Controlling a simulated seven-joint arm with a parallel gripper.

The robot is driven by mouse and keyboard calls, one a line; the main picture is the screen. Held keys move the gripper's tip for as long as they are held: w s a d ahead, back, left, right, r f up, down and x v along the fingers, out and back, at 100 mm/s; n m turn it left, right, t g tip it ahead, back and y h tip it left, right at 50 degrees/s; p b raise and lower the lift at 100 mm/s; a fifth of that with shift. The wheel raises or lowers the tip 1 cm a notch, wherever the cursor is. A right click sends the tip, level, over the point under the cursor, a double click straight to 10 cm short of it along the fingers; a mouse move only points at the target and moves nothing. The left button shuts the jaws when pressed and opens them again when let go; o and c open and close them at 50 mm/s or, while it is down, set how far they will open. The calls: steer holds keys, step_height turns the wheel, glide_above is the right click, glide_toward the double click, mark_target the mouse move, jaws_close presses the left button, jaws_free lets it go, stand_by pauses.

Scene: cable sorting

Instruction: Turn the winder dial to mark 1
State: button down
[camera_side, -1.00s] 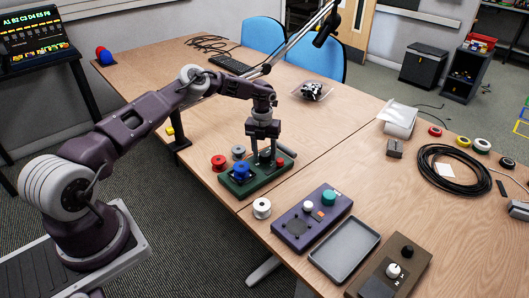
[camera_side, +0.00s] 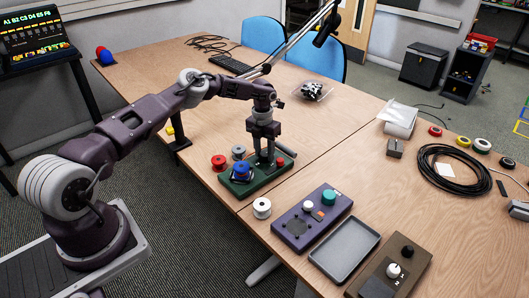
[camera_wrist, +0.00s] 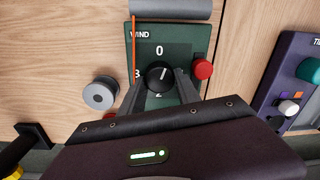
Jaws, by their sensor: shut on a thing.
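The winder is a green block (camera_side: 236,188) on the table, and its panel marked WIND (camera_wrist: 183,52) shows in the wrist view. Its black dial (camera_wrist: 160,77) has a pale pointer line that points up and slightly right, near the mark 0 (camera_wrist: 159,50). Mark 3 is partly visible at the left and mark 2 is below the dial, between the fingers. Mark 1 is not visible; the right side is partly covered by a finger. My gripper (camera_wrist: 162,84) is shut on the dial, with a finger on each side. In the side view my gripper (camera_side: 265,163) stands upright over the winder.
A red knob (camera_wrist: 202,68) is close to the right finger. A grey spool (camera_wrist: 100,94) is at the left. An orange strand (camera_wrist: 134,45) runs along the panel's left edge. A purple panel (camera_side: 296,232) lies nearby.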

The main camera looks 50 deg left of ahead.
mark_target(265, 152)
steer(key=m, duration=0.7)
steer(key=shift+w+a+r, duration=0.1)
steer(key=shift+w, duration=0.05)
steer(key=m, duration=0.6)
steer(key=shift+m+g, duration=0.3)
stand_by(0.3)
steer(key=c, duration=1.1)
jaws_free()
steer(key=shift+c, duration=0.2)
step_height(265, 152, up, 7)
steer(key=shift+w+a, duration=0.1)
steer(key=shift+w, duration=0.05)
